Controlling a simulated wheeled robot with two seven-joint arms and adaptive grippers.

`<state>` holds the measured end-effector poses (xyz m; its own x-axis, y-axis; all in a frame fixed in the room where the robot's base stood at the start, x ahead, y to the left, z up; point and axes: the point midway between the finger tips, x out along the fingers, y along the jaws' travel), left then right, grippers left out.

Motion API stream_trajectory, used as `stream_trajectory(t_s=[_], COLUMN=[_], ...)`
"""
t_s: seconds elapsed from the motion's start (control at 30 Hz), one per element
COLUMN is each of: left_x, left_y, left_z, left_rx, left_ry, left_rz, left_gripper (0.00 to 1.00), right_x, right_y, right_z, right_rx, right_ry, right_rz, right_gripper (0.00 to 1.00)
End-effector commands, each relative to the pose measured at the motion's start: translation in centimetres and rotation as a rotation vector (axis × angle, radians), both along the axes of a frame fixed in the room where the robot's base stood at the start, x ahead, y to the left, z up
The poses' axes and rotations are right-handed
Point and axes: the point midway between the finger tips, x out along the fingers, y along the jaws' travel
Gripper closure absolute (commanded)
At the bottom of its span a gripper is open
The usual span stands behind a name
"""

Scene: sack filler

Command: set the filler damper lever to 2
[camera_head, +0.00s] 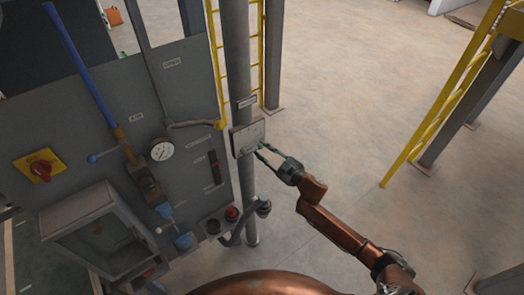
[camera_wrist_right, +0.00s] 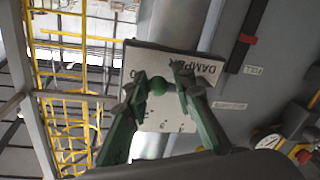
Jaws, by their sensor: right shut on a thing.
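The damper plate (camera_head: 247,137) is a pale grey panel on the grey post. My left gripper is not in view.
A grey control cabinet stands left, with a red and yellow switch (camera_head: 40,167), a gauge (camera_head: 162,150) and a blue-handled lever (camera_head: 80,60). Red and black buttons (camera_head: 232,213) sit low near the post. A yellow ladder (camera_head: 440,95) stands right. The floor between is clear.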

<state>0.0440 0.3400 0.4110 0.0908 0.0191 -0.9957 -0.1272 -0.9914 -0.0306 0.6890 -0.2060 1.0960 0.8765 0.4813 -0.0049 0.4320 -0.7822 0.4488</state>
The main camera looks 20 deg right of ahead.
Motion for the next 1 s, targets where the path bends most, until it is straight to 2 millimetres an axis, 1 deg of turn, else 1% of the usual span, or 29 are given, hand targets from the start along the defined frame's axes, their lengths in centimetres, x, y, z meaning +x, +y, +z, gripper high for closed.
stream_trajectory(t_s=[0.03,0.33,0.67,0.87,1.0], left_x=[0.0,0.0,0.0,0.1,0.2], left_y=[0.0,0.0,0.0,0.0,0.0], left_z=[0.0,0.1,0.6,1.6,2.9], left_rx=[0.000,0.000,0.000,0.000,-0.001], left_ry=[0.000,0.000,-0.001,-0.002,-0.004], left_rz=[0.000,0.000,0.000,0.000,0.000], left_gripper=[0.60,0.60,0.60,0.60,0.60], right_x=[-0.1,-0.1,-0.1,-0.1,-0.2], right_y=[0.3,0.5,0.7,0.7,0.8], right_z=[0.5,0.7,1.2,1.8,2.7], right_rx=[0.006,0.007,-0.035,-0.106,-0.200], right_ry=[-0.007,-0.010,-0.028,-0.054,-0.088], right_rz=[0.008,0.012,0.015,0.016,0.016], right_gripper=[1.00,1.00,1.00,1.00,1.00])
